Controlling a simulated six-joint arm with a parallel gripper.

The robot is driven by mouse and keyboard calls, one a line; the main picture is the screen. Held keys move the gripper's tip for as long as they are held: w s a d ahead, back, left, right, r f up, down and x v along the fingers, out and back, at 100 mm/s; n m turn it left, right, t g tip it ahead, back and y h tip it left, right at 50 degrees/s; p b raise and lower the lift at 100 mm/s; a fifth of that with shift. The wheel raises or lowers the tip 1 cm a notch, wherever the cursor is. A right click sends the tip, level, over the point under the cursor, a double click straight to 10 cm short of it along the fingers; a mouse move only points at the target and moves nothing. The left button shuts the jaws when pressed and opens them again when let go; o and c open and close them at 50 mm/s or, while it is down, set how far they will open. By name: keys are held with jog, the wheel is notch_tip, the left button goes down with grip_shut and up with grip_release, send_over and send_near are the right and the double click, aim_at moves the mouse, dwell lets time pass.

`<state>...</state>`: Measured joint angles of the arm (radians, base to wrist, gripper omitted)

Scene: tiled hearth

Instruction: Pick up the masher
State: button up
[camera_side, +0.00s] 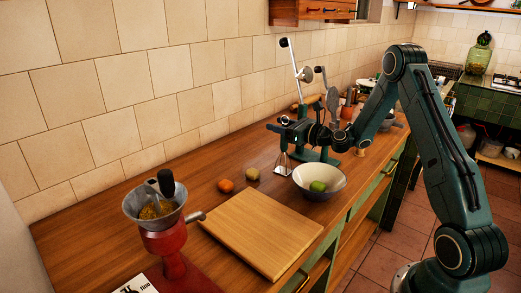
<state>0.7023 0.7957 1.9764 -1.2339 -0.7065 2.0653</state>
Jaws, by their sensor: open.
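A metal masher (283,164) with a splayed lower end shows on the wooden counter, left of the white bowl. It looks upright, and its upper part is hidden or merges with my dark gripper. My gripper (279,125) is open and points left, just above the visible part of the masher. I cannot tell whether the masher's handle is between the jaws or touches them.
A white bowl (334,190) with a green fruit (318,186) is close at the right. A lever press (297,70) stands behind. An orange fruit (226,186), a brownish one (252,174), a cutting board (262,234) and a red grinder (163,240) are nearer the camera.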

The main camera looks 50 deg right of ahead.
grip_shut()
dwell(0.3)
jog(key=shift+r, duration=0.1)
notch_tip(320, 180, up, 20)
dwell(0.9)
dwell(0.5)
